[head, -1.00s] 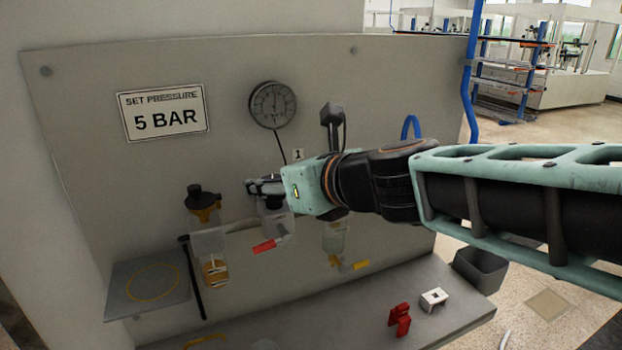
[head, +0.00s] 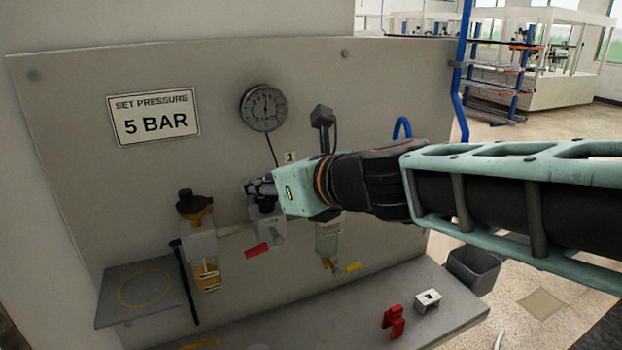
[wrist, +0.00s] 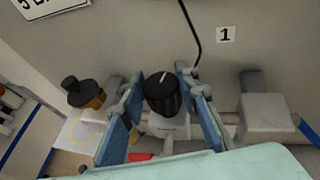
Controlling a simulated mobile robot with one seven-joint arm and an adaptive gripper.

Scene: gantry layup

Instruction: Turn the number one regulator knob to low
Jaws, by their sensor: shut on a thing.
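The black ribbed regulator knob (wrist: 162,92) sits on top of a light grey regulator body (wrist: 169,124) on the panel. A white line on the knob's top points up and slightly right in the wrist view. My gripper (wrist: 157,88) is shut on this knob, with one blue-padded finger on each side. In the head view my gripper (head: 262,188) reaches in from the right and partly hides the knob (head: 266,204). A "1" label (wrist: 225,34) is on the panel, up and to the right of the knob. No low marking is readable.
A round gauge (head: 263,107) is above. A second black knob (head: 190,200) on a brass-coloured fitting is at left. A red lever (head: 257,250) hangs below and a yellow-handled valve (head: 347,267) is at right. Red (head: 393,322) and white (head: 428,299) parts lie on the shelf.

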